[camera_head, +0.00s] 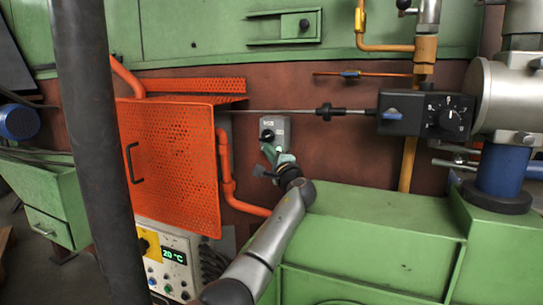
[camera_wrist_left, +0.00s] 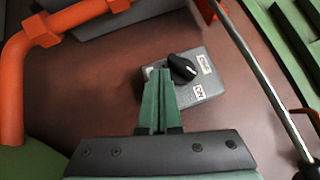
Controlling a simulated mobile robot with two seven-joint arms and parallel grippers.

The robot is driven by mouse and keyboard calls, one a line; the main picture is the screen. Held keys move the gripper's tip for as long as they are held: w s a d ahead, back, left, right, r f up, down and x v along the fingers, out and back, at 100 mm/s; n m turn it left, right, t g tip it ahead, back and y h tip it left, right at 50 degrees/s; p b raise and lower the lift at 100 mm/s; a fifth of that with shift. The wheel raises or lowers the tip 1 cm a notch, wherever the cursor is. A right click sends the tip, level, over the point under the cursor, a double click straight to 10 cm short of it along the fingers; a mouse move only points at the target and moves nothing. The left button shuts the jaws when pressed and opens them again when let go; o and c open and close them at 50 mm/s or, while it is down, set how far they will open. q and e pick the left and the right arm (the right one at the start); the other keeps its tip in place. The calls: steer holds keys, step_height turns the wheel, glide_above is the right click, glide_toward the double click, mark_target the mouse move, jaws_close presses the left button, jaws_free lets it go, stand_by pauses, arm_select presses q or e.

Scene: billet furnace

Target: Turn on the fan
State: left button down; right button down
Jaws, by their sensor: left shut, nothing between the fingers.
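A small grey switch box (camera_head: 280,124) with a black rotary knob (camera_head: 268,135) is fixed to the brown wall, right of the orange mesh cover. In the left wrist view the box (camera_wrist_left: 211,85) carries two white labels; the lower one seems to read ON. The black knob (camera_wrist_left: 182,67) has a white mark, but I cannot tell which label it points at. My left gripper (camera_head: 272,152) is shut and empty, with its green fingers (camera_wrist_left: 160,75) just beside the knob. Whether they touch it is unclear. My right gripper is not in view.
An orange perforated cover (camera_head: 175,160) and an orange pipe (camera_head: 226,170) stand left of the switch. A thin rod (camera_head: 290,111) runs above it to a black box with a dial (camera_head: 427,115). A green housing (camera_head: 370,235) lies below right. A control panel (camera_head: 170,262) shows 20 °C.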

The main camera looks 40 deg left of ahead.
arm_select(q)
steer(key=v, duration=0.7)
steer(key=shift+s+d, duration=0.1)
steer(key=shift+d, duration=0.05)
stand_by(0.6)
